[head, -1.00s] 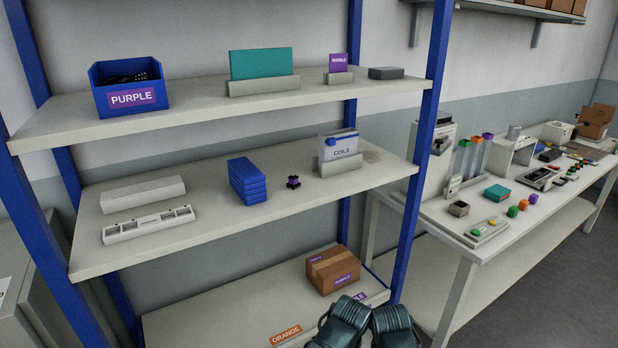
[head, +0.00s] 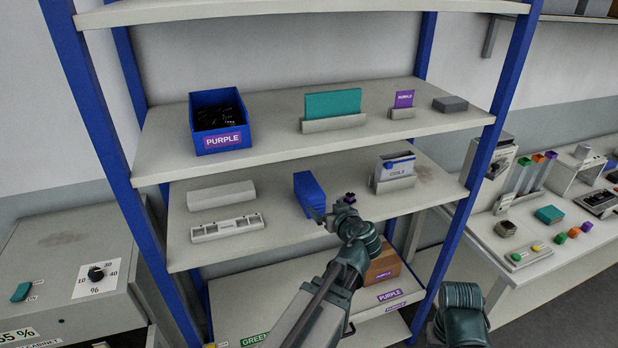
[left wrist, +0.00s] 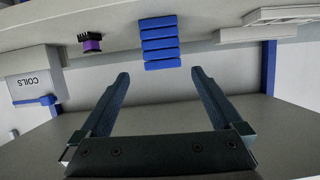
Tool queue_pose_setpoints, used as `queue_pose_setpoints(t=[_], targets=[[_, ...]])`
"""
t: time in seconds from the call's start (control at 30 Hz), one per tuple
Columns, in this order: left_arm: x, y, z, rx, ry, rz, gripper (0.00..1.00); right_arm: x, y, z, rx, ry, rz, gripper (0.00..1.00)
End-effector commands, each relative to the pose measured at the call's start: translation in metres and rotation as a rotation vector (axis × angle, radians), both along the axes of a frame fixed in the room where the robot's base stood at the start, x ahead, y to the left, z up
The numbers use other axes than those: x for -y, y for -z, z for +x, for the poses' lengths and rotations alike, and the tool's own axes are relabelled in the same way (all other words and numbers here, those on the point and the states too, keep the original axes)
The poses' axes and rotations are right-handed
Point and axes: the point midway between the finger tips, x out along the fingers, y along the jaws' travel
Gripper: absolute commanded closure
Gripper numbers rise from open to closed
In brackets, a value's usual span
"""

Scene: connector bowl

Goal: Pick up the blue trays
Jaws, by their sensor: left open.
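The blue trays (head: 306,190) are stacked on the middle shelf, between the white holders and the small purple-and-black part. They also show in the left wrist view (left wrist: 160,43), ahead of the fingertips at the shelf edge. My left gripper (head: 326,216) reaches in from the front and overlaps the lower right of the stack in the head view. In the left wrist view its two fingers (left wrist: 160,76) are spread, with nothing between them, and the stack lies just beyond them. My right arm shows at the lower right, but its gripper is not visible.
The purple-and-black part (left wrist: 90,42) sits beside the stack. The COILS card holder (head: 394,172) stands to the right, and two white holders (head: 226,227) lie to the left. The upper shelf (head: 275,140) overhangs, with a blue PURPLE bin (head: 216,122).

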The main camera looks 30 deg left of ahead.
Motion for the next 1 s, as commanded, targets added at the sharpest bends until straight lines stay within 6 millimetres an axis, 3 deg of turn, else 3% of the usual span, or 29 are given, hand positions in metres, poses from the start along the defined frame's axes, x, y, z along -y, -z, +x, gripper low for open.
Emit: queue_pose_setpoints(t=[0.03,0.2,0.37,0.7,1.0], targets=[[-0.005,-0.012,0.002,0.025,-0.005,0.005,0.00,0.000,-0.008,0.000,0.000,0.001,0.000,0.50],[-0.009,-0.019,0.005,0.059,-0.005,0.012,0.00,0.000,-0.010,0.000,0.000,0.001,0.000,0.50],[-0.017,-0.013,0.013,0.058,-0.007,0.012,0.00,0.000,-0.004,0.000,0.000,0.000,0.000,0.50],[-0.061,0.005,0.051,0.058,-0.007,0.011,0.00,0.000,0.014,0.000,0.000,-0.004,-0.001,0.50],[-0.071,0.007,0.058,0.057,-0.005,0.012,0.00,0.000,0.017,0.000,0.000,-0.005,-0.001,0.50]])
